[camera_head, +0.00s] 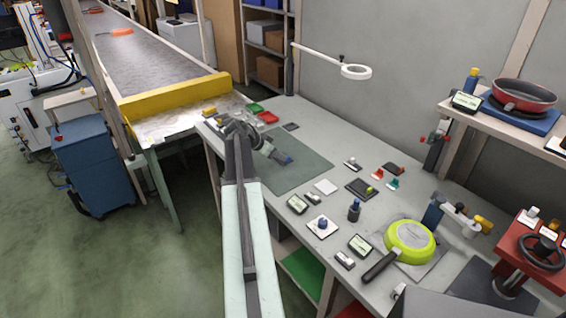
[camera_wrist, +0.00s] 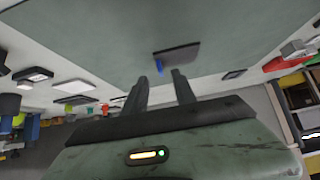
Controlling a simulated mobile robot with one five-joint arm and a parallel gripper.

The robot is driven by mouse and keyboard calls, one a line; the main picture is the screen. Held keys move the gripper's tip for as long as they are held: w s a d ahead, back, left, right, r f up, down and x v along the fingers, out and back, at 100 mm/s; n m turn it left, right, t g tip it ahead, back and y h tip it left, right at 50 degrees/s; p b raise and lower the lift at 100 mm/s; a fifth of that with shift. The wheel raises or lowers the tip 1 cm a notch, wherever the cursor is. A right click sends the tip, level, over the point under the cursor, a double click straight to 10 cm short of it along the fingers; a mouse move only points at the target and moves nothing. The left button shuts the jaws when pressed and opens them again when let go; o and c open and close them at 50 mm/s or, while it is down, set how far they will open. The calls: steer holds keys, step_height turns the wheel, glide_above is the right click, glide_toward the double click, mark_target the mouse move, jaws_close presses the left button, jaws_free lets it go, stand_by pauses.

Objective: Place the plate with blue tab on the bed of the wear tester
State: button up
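The plate with the blue tab (camera_wrist: 178,54) shows in the wrist view as a small dark square on the grey-green mat. Its blue tab (camera_wrist: 147,74) points toward my gripper (camera_wrist: 158,80). In the head view, a blue spot (camera_head: 289,160) shows at the end of my arm, and the plate is mostly hidden there. My gripper's two fingers are apart with nothing seen between them, close to the plate. A blue post with a side arm (camera_head: 433,213) at the right could be the wear tester; I cannot tell for sure, and its bed is not clear.
A lime pan (camera_head: 409,238) lies near the blue post. Bins (camera_head: 268,117) stand behind.

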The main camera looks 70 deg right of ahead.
mark_target(284, 164)
steer(key=b+x, duration=0.2)
steer(key=x, duration=0.1)
steer(key=shift+d+f, duration=0.1)
steer(key=shift+f, duration=0.4)
steer(key=shift+s+d+f, duration=0.15)
steer(key=shift+d, duration=0.1)
steer(key=shift+r, duration=0.2)
jaws_close()
steer(key=shift+r+p, duration=0.5)
steer(key=shift+r, duration=0.1)
step_height(284, 164, up, 3)
steer(key=p, duration=0.3)
steer(key=shift+r, duration=0.1)
steer(key=s+a, duration=0.2)
steer(key=a, duration=0.3)
steer(key=s+a, duration=0.2)
steer(key=a, duration=0.3)
steer(key=s+a, duration=0.1)
steer(key=a, duration=0.4)
steer(key=shift+s+r+p, duration=0.3)
steer(key=shift+s+p, duration=0.1)
